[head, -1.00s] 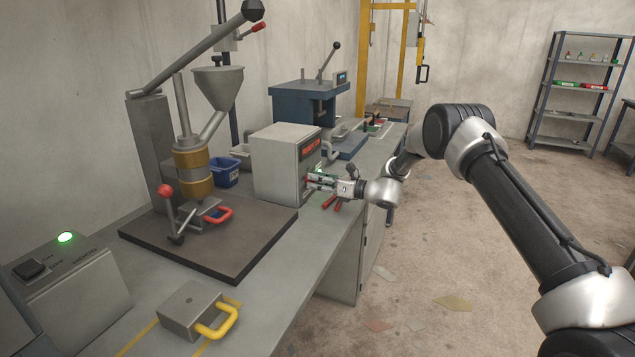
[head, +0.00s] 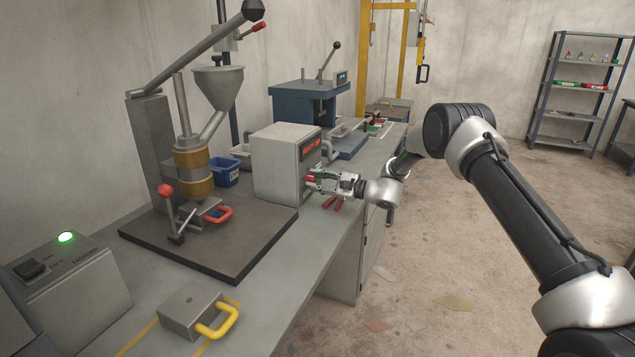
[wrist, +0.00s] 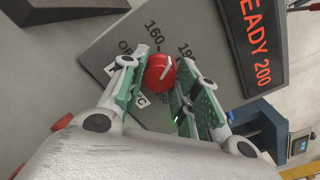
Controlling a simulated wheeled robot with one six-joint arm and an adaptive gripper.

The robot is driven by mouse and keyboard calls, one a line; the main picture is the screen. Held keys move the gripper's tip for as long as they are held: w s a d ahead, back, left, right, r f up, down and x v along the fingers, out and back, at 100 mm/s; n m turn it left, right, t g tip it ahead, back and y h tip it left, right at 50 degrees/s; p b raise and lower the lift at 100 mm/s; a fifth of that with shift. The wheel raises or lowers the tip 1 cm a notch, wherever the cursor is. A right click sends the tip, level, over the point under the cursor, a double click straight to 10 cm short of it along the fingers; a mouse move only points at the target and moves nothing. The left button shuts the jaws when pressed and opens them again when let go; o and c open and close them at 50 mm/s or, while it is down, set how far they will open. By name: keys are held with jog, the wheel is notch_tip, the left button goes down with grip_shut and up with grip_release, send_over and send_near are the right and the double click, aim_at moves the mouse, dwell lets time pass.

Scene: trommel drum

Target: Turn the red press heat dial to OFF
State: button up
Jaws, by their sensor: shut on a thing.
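The red heat dial (wrist: 161,71) sits on the grey front panel (wrist: 110,55) of a box-shaped control unit (head: 272,165). A white pointer line shows on its face. The panel has printed marks, including 160 and 190-something; the OFF mark is partly hidden by a finger. My gripper (wrist: 163,84) has its green-padded fingers on either side of the dial and is shut on it. In the head view my gripper (head: 314,181) is at the unit's front face, and the dial is mostly covered there. The red display (wrist: 254,40) reads READY 200.
Red-handled grips (head: 334,203) lie on the bench just below my gripper. A blue press (head: 300,100) stands behind the unit. A filling stand with a funnel (head: 218,85) and a blue bin (head: 225,172) are to the left. The floor on the right is open.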

jog(key=n, duration=0.4)
jog(key=shift+n, duration=0.4)
jog(key=n, duration=0.3)
jog(key=shift+f+n, duration=0.1)
jog(key=shift+n, duration=0.2)
jog(key=n, duration=0.4)
jog(key=shift+f+n, duration=0.1)
jog(key=shift+n, duration=2)
jog(key=o, duration=1)
jog(key=v, duration=1.2)
